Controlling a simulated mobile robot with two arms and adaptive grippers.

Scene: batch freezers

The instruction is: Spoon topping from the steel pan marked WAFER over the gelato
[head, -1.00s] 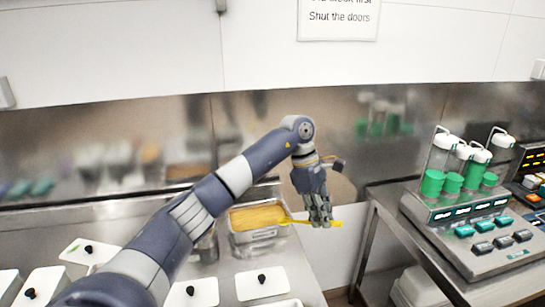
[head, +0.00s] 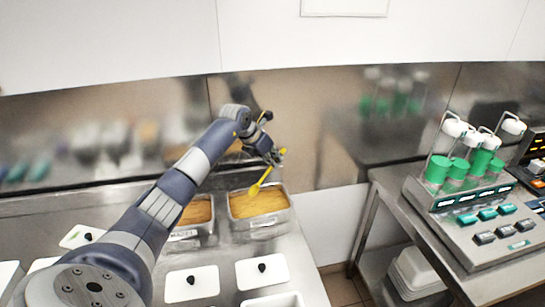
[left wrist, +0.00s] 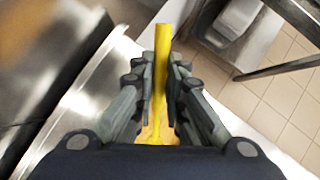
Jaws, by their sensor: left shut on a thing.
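My left gripper (head: 275,157) is shut on a yellow spoon (head: 262,178). The spoon slants down and left, and its bowl end is over the right steel pan (head: 262,231), which holds golden-brown topping (head: 257,203). I cannot tell whether the spoon touches the topping. The pan's front label is too small to read surely. In the left wrist view the spoon's yellow handle (left wrist: 161,45) stands between the fingers (left wrist: 160,95). No gelato can be made out. My right gripper is not in view.
A second steel pan (head: 190,236) with similar topping stands to the left, partly behind my arm. White lids with black knobs (head: 262,270) lie in front. A machine with green-filled cylinders (head: 460,200) stands on the right counter. A floor gap separates the counters.

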